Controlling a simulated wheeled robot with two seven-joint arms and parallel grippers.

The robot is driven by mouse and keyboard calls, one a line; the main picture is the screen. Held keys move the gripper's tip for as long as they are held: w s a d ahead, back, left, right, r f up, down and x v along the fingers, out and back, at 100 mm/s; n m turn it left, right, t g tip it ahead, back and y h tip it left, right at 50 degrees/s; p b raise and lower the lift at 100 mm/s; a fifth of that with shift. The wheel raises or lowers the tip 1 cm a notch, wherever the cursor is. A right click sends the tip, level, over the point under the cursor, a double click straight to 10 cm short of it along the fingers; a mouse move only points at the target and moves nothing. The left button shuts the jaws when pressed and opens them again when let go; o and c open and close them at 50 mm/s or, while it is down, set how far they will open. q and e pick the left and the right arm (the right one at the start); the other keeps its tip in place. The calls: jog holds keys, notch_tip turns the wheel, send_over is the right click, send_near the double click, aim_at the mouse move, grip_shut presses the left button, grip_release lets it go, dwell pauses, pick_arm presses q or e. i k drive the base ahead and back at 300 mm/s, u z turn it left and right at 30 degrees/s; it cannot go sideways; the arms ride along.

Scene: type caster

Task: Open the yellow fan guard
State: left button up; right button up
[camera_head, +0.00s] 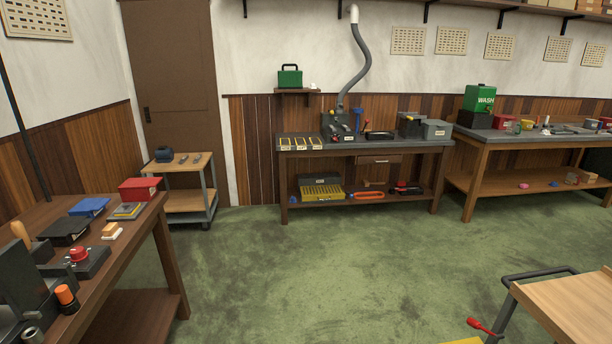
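I cannot make out a yellow fan guard for certain. A yellow ribbed box (322,192) sits on the lower shelf of the middle workbench, beneath a dark grey case. Yellow-edged trays (300,143) lie on that bench's top at the left. A sliver of a yellow thing (465,341) shows at the bottom edge of the view, mostly cut off. A dark machine (337,124) with a grey hose rising from it stands on the middle bench. Neither of my grippers is in view.
Green floor (300,270) is open in the middle. A workbench (150,225) with tools stands at left, a small cart (185,165) behind it. Another bench (475,155) stands at back right. A wooden-topped cart (570,305) with a dark handle is at lower right.

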aim_at(320, 193)
jog(key=z, duration=0.4)
jog(key=i, duration=2.35)
jog(key=z, duration=0.2)
jog(key=i, duration=2.45)
jog(key=u, duration=0.5)
jog(key=i, duration=1.1)
jog(key=u, duration=0.2)
